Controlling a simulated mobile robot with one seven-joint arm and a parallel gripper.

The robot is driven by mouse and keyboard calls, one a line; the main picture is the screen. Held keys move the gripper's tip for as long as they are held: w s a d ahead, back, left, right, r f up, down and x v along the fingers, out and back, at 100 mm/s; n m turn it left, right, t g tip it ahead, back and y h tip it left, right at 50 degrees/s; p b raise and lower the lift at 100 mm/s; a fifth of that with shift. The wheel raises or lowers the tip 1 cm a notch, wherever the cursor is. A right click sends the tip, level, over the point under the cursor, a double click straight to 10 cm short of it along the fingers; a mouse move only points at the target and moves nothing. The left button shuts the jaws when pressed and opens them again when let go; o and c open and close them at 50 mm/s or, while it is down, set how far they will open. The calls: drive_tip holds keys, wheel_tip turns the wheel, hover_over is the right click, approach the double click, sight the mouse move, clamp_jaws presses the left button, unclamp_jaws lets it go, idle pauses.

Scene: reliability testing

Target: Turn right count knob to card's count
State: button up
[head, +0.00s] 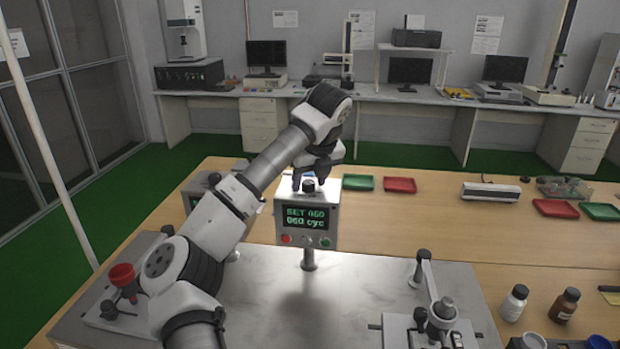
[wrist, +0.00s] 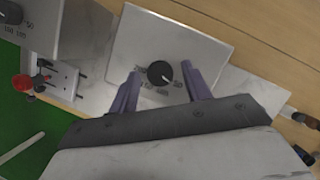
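The right counter box (head: 307,236) stands on a post, its screen showing "SET 060" above "060 cyc". Its black count knob (head: 309,186) is on the sloped top and shows in the wrist view (wrist: 160,74) with a white pointer mark aimed down-right toward the printed scale. My gripper (head: 310,181) is over the box top. In the wrist view its two purple fingers (wrist: 161,82) are spread, one on each side of the knob, with a visible gap on both sides. Some scale numbers are too small to read. I cannot make out the count card.
A second box with a similar knob (wrist: 11,12) stands at the left. A red mushroom-shaped part (head: 122,276) is at the front left. A metal lever fixture (head: 432,300) and bottles (head: 515,302) are at the right. Green and red trays (head: 400,185) lie behind the box.

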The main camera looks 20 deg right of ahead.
drive_tip(key=c, duration=0.9)
drive_tip(key=shift+o, duration=0.2)
